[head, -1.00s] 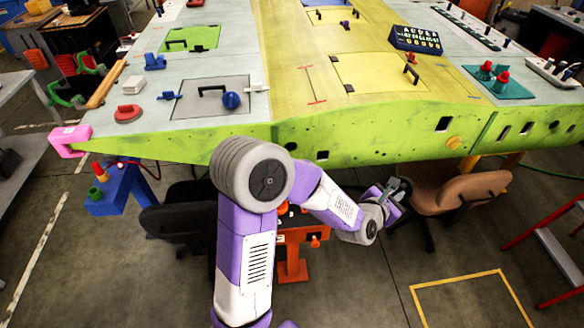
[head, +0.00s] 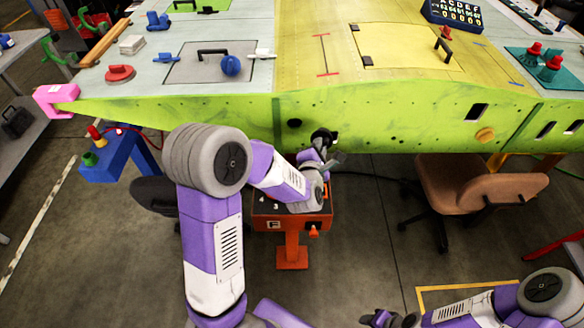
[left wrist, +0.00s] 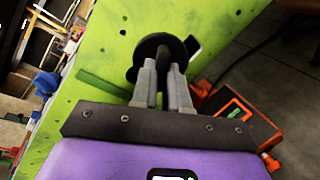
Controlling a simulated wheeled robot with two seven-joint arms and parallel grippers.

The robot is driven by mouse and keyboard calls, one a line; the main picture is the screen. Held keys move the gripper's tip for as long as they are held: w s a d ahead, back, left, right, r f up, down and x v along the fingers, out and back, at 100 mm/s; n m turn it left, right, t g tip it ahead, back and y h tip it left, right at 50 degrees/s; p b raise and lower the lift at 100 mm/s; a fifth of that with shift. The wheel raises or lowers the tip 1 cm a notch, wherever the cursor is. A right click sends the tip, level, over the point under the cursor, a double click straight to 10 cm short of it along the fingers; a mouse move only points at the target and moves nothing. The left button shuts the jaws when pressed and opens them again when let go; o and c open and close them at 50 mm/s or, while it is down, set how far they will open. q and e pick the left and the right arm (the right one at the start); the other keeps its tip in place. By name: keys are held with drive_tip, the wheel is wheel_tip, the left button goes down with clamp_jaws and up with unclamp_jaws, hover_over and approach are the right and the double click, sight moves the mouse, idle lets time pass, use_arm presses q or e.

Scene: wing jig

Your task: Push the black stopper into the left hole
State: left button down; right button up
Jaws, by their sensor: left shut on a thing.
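My left gripper (head: 327,152) is in front of the green front face (head: 390,118) of the wing. It is shut on the black stopper (head: 322,135), which also shows between the fingertips in the left wrist view (left wrist: 153,48). The stopper's round disc is close to the green face; I cannot tell whether it touches. A dark round hole (head: 294,123) shows on the face, left of the stopper. In the left wrist view a dark square opening (left wrist: 191,46) is partly hidden behind the stopper. My right gripper (head: 378,318) is low at the bottom edge, its fingers unclear.
An orange stand (head: 292,222) is below my left gripper. A yellow plug (head: 485,135) sits in the face further right. A brown chair (head: 470,185) stands under the wing at right. A blue stand (head: 112,165) is at left. A pink clamp (head: 56,98) grips the wing's left corner.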

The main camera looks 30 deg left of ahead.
use_arm(q)
drive_tip(key=s+a+f+m+y+b, duration=0.2)
drive_tip(key=a+f+m+y+b, duration=0.2)
drive_tip(key=a+f+b, duration=0.2)
drive_tip(key=p+x, duration=0.1)
drive_tip(key=x, duration=0.5)
drive_tip(key=shift+a+y+p, duration=0.3)
drive_tip(key=shift+a, duration=0.25)
use_arm(e)
wheel_tip(320, 180, down, 6)
use_arm(q)
drive_tip(key=shift+r, duration=0.1)
use_arm(e)
drive_tip(key=shift+f, duration=0.3)
use_arm(q)
drive_tip(key=shift+r+b, duration=0.1)
drive_tip(key=shift+b, duration=0.65)
use_arm(e)
drive_tip(key=shift+f, duration=0.5)
drive_tip(key=shift+f, duration=0.2)
use_arm(q)
drive_tip(key=shift+b, duration=0.6)
use_arm(e)
drive_tip(key=shift+f, duration=0.45)
use_arm(q)
drive_tip(key=shift+w+a, duration=0.1)
drive_tip(key=shift+w, duration=0.15)
use_arm(e)
drive_tip(key=shift+f, duration=0.1)
